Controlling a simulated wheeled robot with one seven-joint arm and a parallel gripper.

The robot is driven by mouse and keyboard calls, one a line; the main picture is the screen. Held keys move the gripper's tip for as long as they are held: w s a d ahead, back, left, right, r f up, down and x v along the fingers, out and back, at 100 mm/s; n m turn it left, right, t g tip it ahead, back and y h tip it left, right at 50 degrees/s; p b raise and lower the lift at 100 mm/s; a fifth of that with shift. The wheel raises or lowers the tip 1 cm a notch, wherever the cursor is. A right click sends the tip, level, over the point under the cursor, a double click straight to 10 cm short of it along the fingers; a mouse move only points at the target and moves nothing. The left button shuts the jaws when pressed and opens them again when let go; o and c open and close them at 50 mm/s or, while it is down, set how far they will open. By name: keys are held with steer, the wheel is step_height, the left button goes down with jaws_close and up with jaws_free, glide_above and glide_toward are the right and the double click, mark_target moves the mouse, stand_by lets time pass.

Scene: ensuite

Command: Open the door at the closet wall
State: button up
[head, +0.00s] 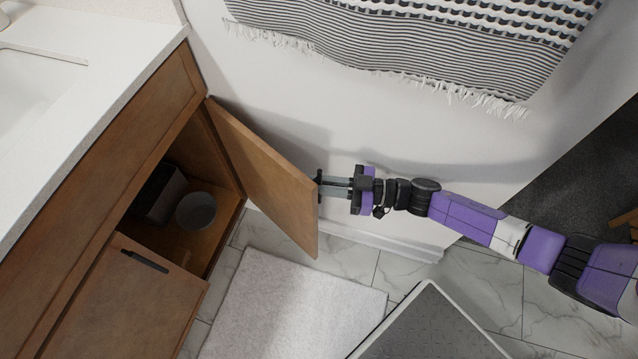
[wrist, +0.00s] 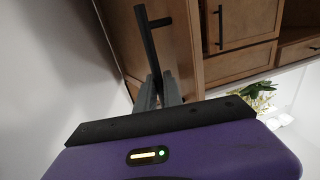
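The brown wooden cabinet door (head: 262,172) stands open, swung out from the vanity toward the white wall. Its dark bar handle (head: 319,186) is on the door's outer face near the free edge, and it shows as a black bar in the wrist view (wrist: 148,38). My gripper (head: 324,187) reaches in from the right at the handle. In the wrist view the grey fingers (wrist: 158,90) are close together around the handle's near end and look shut on it. The fingertips partly hide that end.
The open cabinet holds a grey bowl (head: 196,211) and a dark box (head: 160,193). A second door (head: 125,300) below left is shut. A white rug (head: 285,305) lies on the tile floor. A striped towel (head: 430,45) hangs on the wall above my arm.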

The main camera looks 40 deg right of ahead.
steer(key=shift+o, duration=0.6)
steer(key=shift+r, duration=0.1)
steer(key=v, duration=0.7)
steer(key=shift+s+d, duration=0.25)
steer(key=shift+s, duration=0.05)
